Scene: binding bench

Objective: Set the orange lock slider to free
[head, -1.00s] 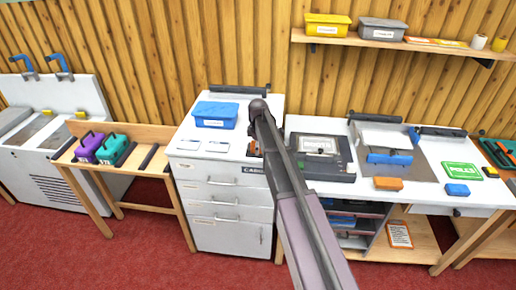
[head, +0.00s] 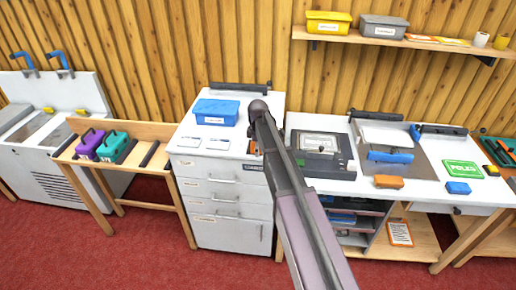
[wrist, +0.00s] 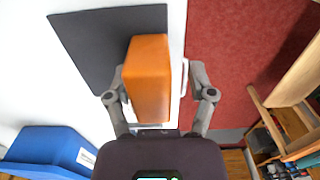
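The orange lock slider (wrist: 148,78) is a block on a dark flat plate (wrist: 88,45) in the wrist view. My gripper (wrist: 158,82) is open, with one finger on each side of the block. The left finger is close against it; contact is unclear. A gap shows between the block and the right finger. In the head view only a small bit of orange (head: 253,147) shows beside my arm, on the white cabinet top (head: 190,128). My arm hides the rest of the slider and my gripper there. I cannot read any lock or free marking.
A blue box (head: 216,112) stands on the cabinet top near the slider; it also shows in the wrist view (wrist: 45,150). A dark press-like device (head: 322,150) sits on the bench to the right. Another orange block (head: 389,182) lies farther right.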

